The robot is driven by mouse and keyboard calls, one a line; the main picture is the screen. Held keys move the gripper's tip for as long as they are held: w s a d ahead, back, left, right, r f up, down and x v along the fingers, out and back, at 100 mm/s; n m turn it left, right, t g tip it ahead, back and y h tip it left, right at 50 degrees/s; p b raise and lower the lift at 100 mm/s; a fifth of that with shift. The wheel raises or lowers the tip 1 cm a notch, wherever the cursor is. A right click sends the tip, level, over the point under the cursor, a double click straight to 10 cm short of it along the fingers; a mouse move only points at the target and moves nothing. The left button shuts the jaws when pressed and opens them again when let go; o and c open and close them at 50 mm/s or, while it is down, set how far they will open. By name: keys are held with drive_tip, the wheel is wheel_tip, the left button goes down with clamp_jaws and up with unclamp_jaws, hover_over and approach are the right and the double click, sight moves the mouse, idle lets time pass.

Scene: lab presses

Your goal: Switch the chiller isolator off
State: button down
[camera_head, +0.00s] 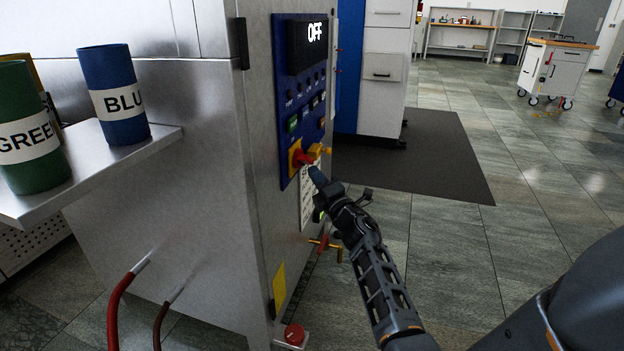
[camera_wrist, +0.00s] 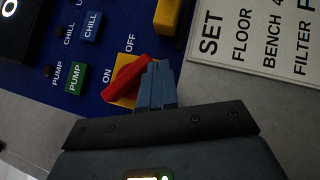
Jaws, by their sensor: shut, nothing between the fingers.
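The isolator is a red rotary handle (camera_head: 305,158) on a yellow plate (camera_head: 294,157), low on the blue panel of a steel machine. In the wrist view the red handle (camera_wrist: 127,78) lies diagonally over its yellow plate (camera_wrist: 122,101), with ON printed on one side and OFF on another. I cannot tell its exact setting. My gripper (camera_head: 317,174) is shut and empty, its tips pointing at the panel just by the handle. In the wrist view the gripper's blue-grey fingers (camera_wrist: 157,84) are right beside the handle and cover part of the plate; contact is unclear.
The panel's display (camera_head: 308,42) reads OFF. Green PUMP (camera_wrist: 75,78) and blue CHILL (camera_wrist: 91,25) buttons and a yellow part (camera_wrist: 167,15) sit near the switch. A shelf (camera_head: 150,143) holds green (camera_head: 25,105) and blue (camera_head: 112,75) cylinders. The floor to the right is open.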

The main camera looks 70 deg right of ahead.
drive_tip(key=shift+d+r, duration=0.25)
drive_tip(key=shift+d, duration=0.7)
drive_tip(key=shift+w+f, duration=0.1)
drive_tip(key=shift+f, duration=0.05)
idle(1.0)
drive_tip(key=s+a+f+b, duration=0.4)
drive_tip(key=s+f, duration=0.3)
drive_tip(key=f, duration=0.3)
drive_tip(key=shift+s, duration=0.25)
idle(0.4)
